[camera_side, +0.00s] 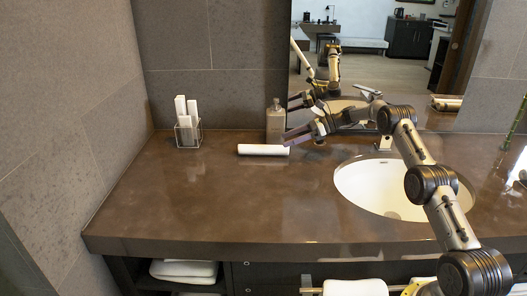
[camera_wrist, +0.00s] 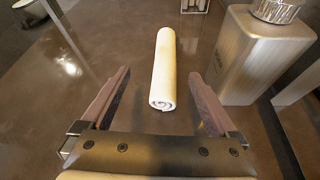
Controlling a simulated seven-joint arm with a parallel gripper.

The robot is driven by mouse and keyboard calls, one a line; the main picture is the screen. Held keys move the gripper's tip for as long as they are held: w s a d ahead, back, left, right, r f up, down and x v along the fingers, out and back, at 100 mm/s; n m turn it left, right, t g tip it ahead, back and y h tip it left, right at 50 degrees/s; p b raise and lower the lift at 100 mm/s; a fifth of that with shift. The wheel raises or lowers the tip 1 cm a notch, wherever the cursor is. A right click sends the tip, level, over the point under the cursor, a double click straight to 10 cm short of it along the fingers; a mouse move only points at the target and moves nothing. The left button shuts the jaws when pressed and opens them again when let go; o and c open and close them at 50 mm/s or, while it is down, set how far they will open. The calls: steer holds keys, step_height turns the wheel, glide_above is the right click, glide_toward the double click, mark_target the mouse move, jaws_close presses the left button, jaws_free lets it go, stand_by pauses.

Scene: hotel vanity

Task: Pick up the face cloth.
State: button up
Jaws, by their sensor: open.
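The face cloth is a white roll (camera_side: 263,150) lying on the dark counter in the side view, left of my gripper (camera_side: 288,137). In the wrist view the rolled cloth (camera_wrist: 164,68) lies lengthwise ahead, its spiral end facing me. My gripper also shows in the wrist view (camera_wrist: 160,80), with its two fingers apart and nothing between them that it is holding. The near end of the roll appears in line with the gap between the fingers. I cannot tell the exact height of the fingers above the counter.
A soap dispenser (camera_side: 276,121) stands behind the cloth; it is close to the right finger in the wrist view (camera_wrist: 262,52). A clear holder with several white rolls (camera_side: 188,131) stands at the left. The sink (camera_side: 375,186) is at the right. The front left counter is clear.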

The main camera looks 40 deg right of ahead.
mark_target(275, 148)
steer(key=shift+s+d+f, duration=0.15)
steer(key=shift+d+f, duration=0.15)
steer(key=shift+f, duration=0.2)
steer(key=shift+s+d+f, duration=0.1)
steer(key=shift+d+f, duration=0.2)
steer(key=shift+f, duration=0.2)
steer(key=shift+x, duration=3.5)
jaws_close()
steer(key=shift+r, duration=0.15)
